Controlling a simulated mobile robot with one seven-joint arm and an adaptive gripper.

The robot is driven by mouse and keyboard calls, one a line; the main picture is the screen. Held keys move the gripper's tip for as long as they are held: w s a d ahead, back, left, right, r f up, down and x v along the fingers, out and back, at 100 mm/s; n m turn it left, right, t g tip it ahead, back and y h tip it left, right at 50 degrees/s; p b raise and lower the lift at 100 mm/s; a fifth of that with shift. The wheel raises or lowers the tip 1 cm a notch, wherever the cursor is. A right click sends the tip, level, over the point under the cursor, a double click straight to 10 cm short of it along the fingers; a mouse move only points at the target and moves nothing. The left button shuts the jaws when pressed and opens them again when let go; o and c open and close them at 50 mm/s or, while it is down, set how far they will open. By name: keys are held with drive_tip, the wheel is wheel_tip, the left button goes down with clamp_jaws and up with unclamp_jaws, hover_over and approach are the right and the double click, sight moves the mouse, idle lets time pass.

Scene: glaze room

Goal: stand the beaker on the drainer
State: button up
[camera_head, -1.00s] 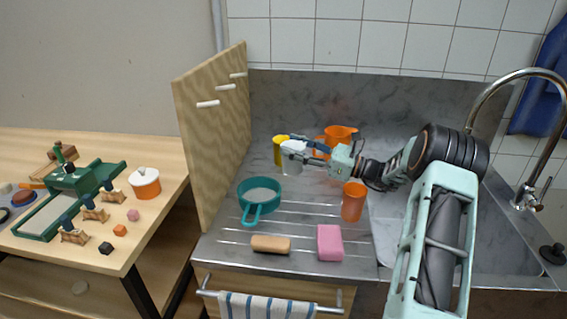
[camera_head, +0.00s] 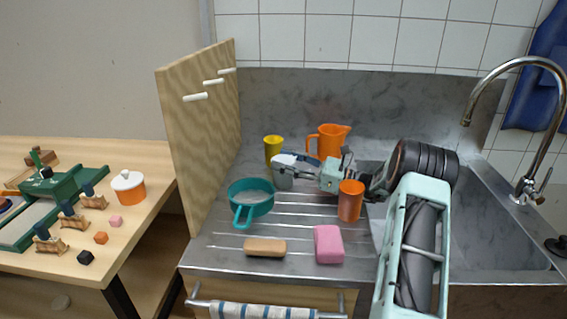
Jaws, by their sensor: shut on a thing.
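A pale grey beaker (camera_head: 282,181) is upright between the fingers of my gripper (camera_head: 288,164), which is shut on it. The beaker is over the back part of the ribbed steel drainer (camera_head: 290,222), right of the teal pan and in front of the yellow cup. The fingers cover its upper part. Its base looks close to the drainer surface, but I cannot tell whether it touches.
Close around stand a teal pan (camera_head: 251,201), a yellow cup (camera_head: 273,147), an orange jug (camera_head: 329,140) and an orange tumbler (camera_head: 350,203). A brush (camera_head: 265,247) and pink sponge (camera_head: 328,244) lie in front. A pegged wooden board (camera_head: 203,140) walls the left.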

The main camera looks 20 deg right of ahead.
drive_tip(key=o, duration=0.8)
drive_tip(key=shift+f, duration=0.1)
drive_tip(key=shift+c, duration=0.2)
drive_tip(key=o, duration=0.4)
drive_tip(key=v, duration=0.7)
drive_tip(key=shift+s+d, duration=0.1)
drive_tip(key=shift+d, duration=0.1)
